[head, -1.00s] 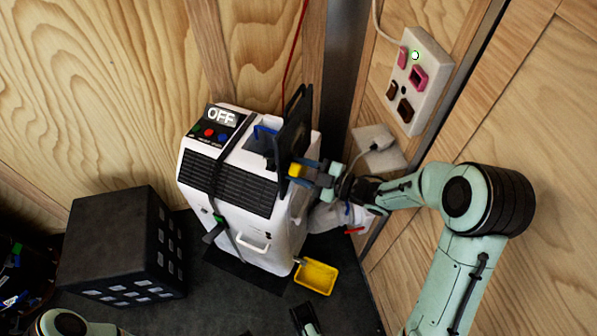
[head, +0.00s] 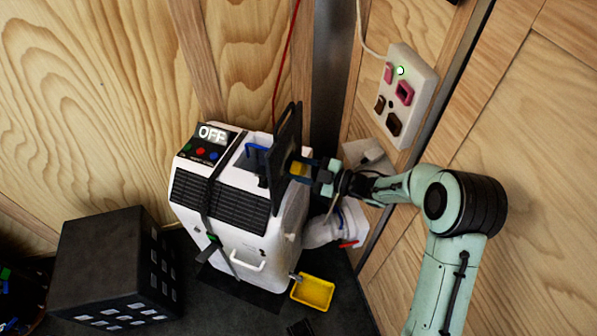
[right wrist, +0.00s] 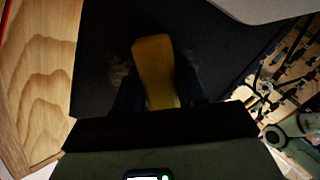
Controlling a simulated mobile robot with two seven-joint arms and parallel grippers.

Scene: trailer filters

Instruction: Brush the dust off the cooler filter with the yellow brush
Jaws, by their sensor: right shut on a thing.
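The white cooler (head: 240,215) stands in the corner, its small screen reading OFF. A dark flat filter (head: 286,145) stands upright out of its top. My right gripper (head: 312,170) is beside the filter's right face, shut on the yellow brush (head: 299,168). In the right wrist view the brush (right wrist: 155,70) lies in front of the dark filter face (right wrist: 100,60), with faint brownish dust patches on both sides of it. I cannot tell whether the bristles touch. A small dark tip at the bottom edge (head: 300,327) may be my left gripper; its jaws cannot be made out.
A yellow tray (head: 312,292) sits on the dark floor at the cooler's front right. A black box (head: 115,265) stands to the left. A red cord hangs behind.

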